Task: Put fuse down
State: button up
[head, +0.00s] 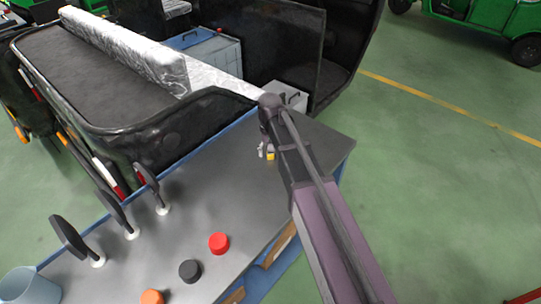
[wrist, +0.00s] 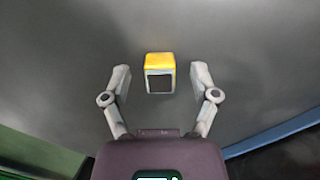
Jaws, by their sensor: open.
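The fuse (wrist: 160,64) is a small block with a yellow top and a dark front face. In the wrist view it lies on the grey tabletop (wrist: 235,50), between and slightly beyond my fingertips. My gripper (wrist: 160,79) is open, with a visible gap between each finger and the fuse. In the head view my gripper (head: 266,152) is over the far right part of the table, and the yellow fuse (head: 270,156) shows beside it, partly hidden by my arm.
Red (head: 218,243), black (head: 189,271) and orange (head: 152,297) caps are at the table's near side. Several dark paddle-shaped pieces (head: 70,236) stand along the left edge, near a bluish cup (head: 30,287). A black rickshaw body (head: 165,135) borders the table's far side. The table middle is clear.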

dwell(0.3)
jog(key=c, duration=0.9)
jog(key=shift+r, duration=0.2)
notch_tip(320, 180, up, 3)
jog(key=p, duration=0.3)
jog(key=s, duration=0.5)
jog(key=s+r+p, duration=0.1)
jog(key=s, duration=0.4)
jog(key=s+p, duration=0.1)
jog(key=s, duration=0.5)
jog(key=shift+a+r, duration=0.2)
jog(key=shift+r, duration=0.1)
